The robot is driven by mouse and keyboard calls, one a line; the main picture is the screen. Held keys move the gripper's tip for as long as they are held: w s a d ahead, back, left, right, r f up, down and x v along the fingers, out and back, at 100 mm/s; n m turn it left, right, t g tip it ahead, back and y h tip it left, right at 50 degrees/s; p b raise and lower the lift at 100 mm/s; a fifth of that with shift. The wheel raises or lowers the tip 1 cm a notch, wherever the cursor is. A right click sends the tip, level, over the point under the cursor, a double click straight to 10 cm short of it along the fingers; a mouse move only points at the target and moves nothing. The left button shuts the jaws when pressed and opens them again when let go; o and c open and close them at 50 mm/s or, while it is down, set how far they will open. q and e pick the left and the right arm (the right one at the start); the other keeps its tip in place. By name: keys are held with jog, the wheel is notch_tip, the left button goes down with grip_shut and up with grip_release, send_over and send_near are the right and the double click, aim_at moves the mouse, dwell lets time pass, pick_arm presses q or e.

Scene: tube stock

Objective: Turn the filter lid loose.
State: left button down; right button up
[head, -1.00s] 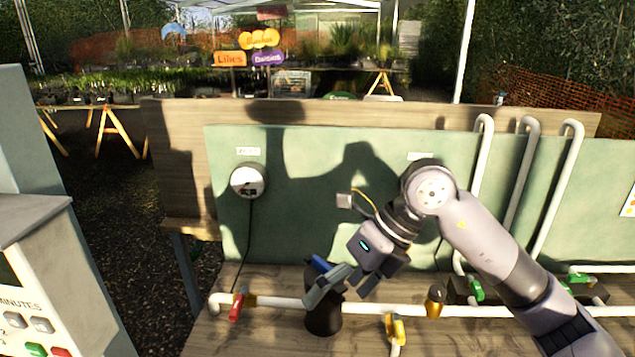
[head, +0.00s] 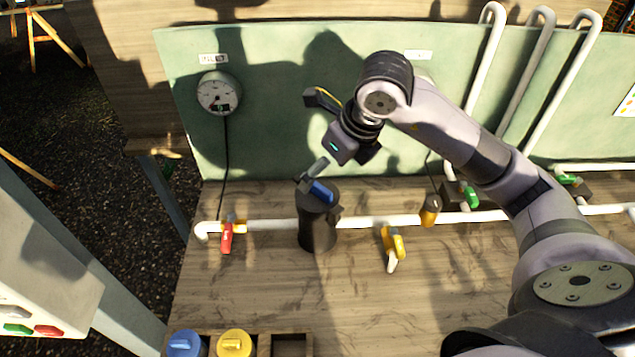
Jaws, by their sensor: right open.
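The filter is a dark upright cylinder (head: 317,237) on the pipe in the head view. Its dark lid, with a blue grip bar (head: 322,192) across it, sits on top. My right gripper (head: 312,181) is open at the far side of the lid, just above it. One grey finger shows close to the blue bar; the other finger is mostly hidden. I cannot tell whether the finger touches the lid. My left gripper is not in view.
A red valve (head: 227,237) is left of the filter and a yellow valve (head: 392,243) right of it. A round gauge (head: 218,93) hangs on the green panel. A wooden tray (head: 259,345) with blue and yellow caps is at the front. The bench between is clear.

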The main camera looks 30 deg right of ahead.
aim_at(319, 186)
jog(key=p+x, duration=0.1)
jog(key=x, duration=0.7)
jog(key=shift+a+f, duration=0.1)
jog(key=shift+w+f+p, duration=0.15)
jog(key=shift+f+p, duration=0.15)
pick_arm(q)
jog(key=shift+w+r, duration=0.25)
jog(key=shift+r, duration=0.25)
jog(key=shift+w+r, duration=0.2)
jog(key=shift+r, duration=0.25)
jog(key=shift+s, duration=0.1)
pick_arm(e)
jog(key=c, duration=1.2)
jog(key=shift+f+n+b, duration=0.15)
jog(key=shift+n+b, duration=0.25)
jog(key=shift+b, duration=0.05)
jog(key=shift+n+y+b, duration=0.5)
jog(key=shift+n+b, duration=0.15)
jog(key=shift+n, duration=0.35)
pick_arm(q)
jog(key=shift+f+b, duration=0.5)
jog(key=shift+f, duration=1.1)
pick_arm(e)
jog(key=shift+n+g+y, duration=0.4)
jog(key=shift+n, duration=0.6)
